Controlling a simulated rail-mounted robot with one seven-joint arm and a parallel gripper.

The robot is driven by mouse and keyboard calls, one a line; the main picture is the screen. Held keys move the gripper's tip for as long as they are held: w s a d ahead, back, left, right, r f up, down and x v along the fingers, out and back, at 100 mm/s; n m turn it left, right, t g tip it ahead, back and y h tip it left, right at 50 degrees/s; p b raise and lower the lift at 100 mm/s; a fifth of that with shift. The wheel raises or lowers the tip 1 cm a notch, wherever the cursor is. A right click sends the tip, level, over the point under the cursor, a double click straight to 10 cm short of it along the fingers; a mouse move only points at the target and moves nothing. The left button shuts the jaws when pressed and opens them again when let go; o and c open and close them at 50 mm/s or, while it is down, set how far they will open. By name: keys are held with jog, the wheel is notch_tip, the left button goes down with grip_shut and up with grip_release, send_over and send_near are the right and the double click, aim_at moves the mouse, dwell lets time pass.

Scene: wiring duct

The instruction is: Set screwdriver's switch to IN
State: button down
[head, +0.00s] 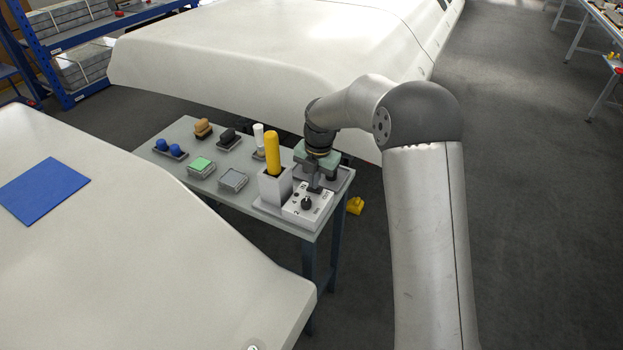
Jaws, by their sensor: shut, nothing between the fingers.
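The screwdriver (272,150) has a yellow handle and stands upright in a tall grey-white holder (273,189) near the right end of the table. Beside the holder, at its front right, is a white switch box (298,209) with a black knob (306,202) and small dark markings around it. The markings are too small to read, so I cannot tell which one the knob points to. My gripper (315,188) points down just behind the knob, over the box's back edge. Its fingers are shut and empty. I cannot tell whether they touch the box.
The grey table (203,186) also bears a green pad (201,166), a grey pad (233,180), blue knobs (168,146), and brown and black blocks. A white cylinder (259,135) stands behind the screwdriver. Large white body panels flank the table. A yellow object (355,206) lies beyond its right edge.

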aim_at(307, 188)
jog(key=shift+r+p, duration=0.35)
jog(key=shift+r, duration=0.2)
notch_tip(307, 188, up, 13)
jog(key=w+a, duration=0.1)
jog(key=a, duration=0.1)
jog(key=shift+p, duration=0.45)
jog(key=shift+f, duration=0.1)
jog(key=s+d+f+m, duration=0.1)
jog(key=s+d+m, duration=0.4)
jog(key=s+m, duration=0.5)
jog(key=s+d+f+m, duration=0.1)
jog(key=s+d+m, duration=0.4)
jog(key=s+m, duration=0.5)
jog(key=s+d+f+m, duration=0.1)
jog(key=s+d+m, duration=0.4)
jog(key=s+m, duration=0.5)
jog(key=s, duration=0.6)
jog(key=shift+s+h, duration=0.35)
jog(key=shift+h, duration=0.05)
